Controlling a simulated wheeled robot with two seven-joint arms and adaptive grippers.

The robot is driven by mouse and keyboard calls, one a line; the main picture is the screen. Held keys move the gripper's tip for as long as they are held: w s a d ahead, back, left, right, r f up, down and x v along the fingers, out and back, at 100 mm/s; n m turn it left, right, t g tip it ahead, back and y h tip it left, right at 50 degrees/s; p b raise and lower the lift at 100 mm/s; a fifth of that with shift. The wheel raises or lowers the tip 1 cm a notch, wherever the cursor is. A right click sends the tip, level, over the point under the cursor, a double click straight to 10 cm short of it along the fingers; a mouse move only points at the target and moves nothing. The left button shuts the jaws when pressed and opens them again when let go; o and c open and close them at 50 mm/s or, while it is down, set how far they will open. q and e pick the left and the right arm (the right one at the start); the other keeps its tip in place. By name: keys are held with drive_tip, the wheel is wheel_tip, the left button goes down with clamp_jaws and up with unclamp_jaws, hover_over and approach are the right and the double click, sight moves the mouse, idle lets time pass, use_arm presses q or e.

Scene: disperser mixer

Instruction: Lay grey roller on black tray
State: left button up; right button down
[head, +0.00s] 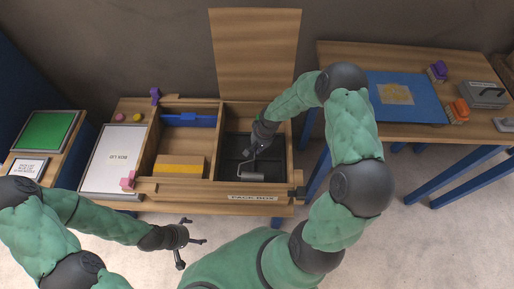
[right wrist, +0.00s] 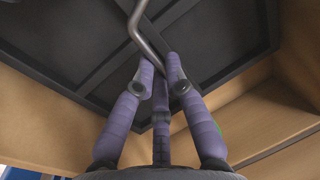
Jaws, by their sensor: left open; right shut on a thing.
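The grey roller (head: 252,177) is in the head view, at the near part of the black tray (head: 277,163). The tray lies in the right compartment of the wooden box. My right gripper (head: 250,152) is over the tray, shut on the roller. In the right wrist view its fingers (right wrist: 160,85) close by the roller's bent metal rod (right wrist: 147,40), with the ribbed black tray (right wrist: 75,45) behind. The roller's cylinder is out of that view. Whether the roller touches the tray I cannot tell. My left gripper (head: 188,241) is open and empty, in front of the box.
The wooden box (head: 180,188) has an upright lid (head: 256,50) at the back. Its left compartment holds a yellow block (head: 180,165) and a blue piece (head: 188,120). A white panel (head: 114,158) lies to the left. A table with a blue mat (head: 425,108) stands right.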

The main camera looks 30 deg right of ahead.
drive_tip(key=shift+f, duration=0.2)
drive_tip(key=c, duration=1.2)
unclamp_jaws()
drive_tip(key=v, duration=1.2)
drive_tip(key=shift+r, duration=0.1)
